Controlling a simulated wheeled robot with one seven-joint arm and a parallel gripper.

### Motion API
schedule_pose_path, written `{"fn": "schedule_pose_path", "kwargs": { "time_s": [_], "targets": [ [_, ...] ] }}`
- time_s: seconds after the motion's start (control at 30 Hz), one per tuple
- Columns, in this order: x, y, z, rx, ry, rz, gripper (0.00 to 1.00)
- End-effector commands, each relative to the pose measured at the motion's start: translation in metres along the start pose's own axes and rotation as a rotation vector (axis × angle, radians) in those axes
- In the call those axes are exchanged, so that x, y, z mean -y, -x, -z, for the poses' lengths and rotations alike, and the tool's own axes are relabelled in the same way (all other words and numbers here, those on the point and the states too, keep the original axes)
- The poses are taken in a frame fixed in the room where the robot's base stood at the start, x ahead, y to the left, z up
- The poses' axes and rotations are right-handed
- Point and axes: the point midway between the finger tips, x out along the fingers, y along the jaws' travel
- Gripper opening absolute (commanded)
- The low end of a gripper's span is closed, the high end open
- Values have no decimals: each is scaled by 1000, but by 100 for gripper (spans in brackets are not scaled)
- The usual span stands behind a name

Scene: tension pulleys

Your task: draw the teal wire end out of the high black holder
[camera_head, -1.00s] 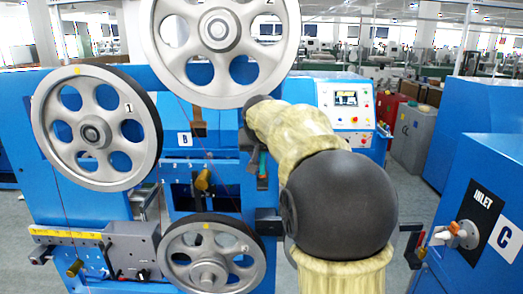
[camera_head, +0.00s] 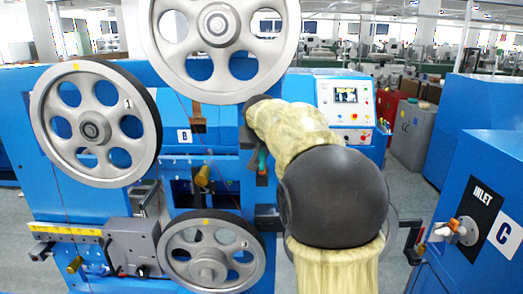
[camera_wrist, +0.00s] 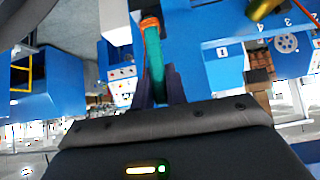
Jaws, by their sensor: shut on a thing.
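My gripper (camera_wrist: 157,84) is shut on the teal wire end (camera_wrist: 154,55), a teal piece with an orange tip, which stands out beyond the two dark fingers in the wrist view. In the head view a small bit of the teal wire end (camera_head: 262,160) shows beside my dark wrist, in front of the blue machine. My arm hides most of the gripper there. I cannot make out the high black holder clearly; in the wrist view no holder is seen around the orange tip.
Grey pulley 2 (camera_head: 180,25) hangs above left of my wrist, pulley 1 (camera_head: 93,127) is at left, and a lower pulley (camera_head: 207,262) is below. A brass knob (camera_head: 202,176) sticks out close by. Blue cabinet C (camera_head: 440,180) stands at right, with open floor between.

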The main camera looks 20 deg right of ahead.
Motion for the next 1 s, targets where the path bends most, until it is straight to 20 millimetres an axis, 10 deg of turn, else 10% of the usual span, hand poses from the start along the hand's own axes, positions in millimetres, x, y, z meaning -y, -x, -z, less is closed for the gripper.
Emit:
{"fn": "schedule_pose_path", "kwargs": {
  "time_s": [1.0],
  "targets": [
    [0,9,8,0,1,1,0]
  ]
}}
